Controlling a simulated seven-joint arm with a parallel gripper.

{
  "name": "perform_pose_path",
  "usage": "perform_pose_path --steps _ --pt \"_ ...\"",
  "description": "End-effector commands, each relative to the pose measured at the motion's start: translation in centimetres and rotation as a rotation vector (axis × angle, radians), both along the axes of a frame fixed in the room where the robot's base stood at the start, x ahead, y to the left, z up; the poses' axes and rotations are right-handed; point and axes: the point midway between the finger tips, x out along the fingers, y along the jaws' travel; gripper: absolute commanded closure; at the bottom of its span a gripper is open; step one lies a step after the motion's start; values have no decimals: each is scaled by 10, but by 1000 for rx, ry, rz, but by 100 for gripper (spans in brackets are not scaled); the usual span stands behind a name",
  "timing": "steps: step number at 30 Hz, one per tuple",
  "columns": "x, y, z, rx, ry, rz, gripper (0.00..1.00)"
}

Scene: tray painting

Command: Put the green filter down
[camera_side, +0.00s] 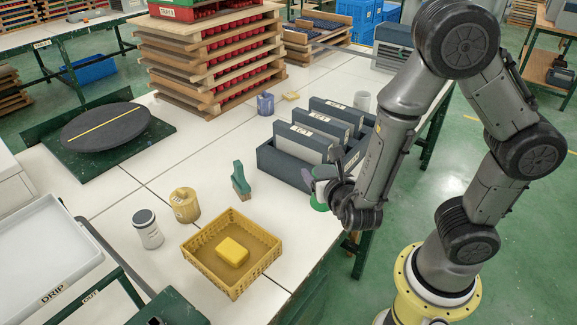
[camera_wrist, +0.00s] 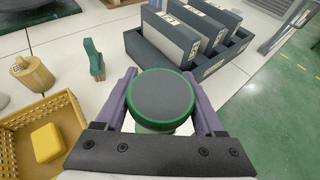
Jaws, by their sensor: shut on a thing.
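The green filter is a round piece with a dark grey top and a green rim; it shows in the wrist view (camera_wrist: 162,97) between my two purple fingers. My gripper (camera_wrist: 163,102) is shut on its sides. A pale section and more green show below its top.
A dark rack (camera_side: 276,165) with several grey upright boxes stands just behind. A green-handled brush (camera_side: 241,179), a yellow basket (camera_side: 204,267) with a yellow block (camera_side: 232,252), a tan pot (camera_side: 185,205) and a white jar (camera_side: 148,229) stand to the left. White tabletop between brush and filter is clear.

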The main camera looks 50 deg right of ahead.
Motion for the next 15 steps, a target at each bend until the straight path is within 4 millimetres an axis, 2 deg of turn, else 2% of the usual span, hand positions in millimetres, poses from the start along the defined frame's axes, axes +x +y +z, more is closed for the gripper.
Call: perform_pose_path --steps 2,5,8,10,13,15 --pt "5 9 -2 0 -1 40 100" --pt "25 29 -1 1 -2 101 100" --pt "62 50 1 3 -5 168 100" --pt "94 59 3 2 -6 208 100" --pt "145 60 9 1 -7 248 100" --pt "178 51 14 0 -7 264 100"
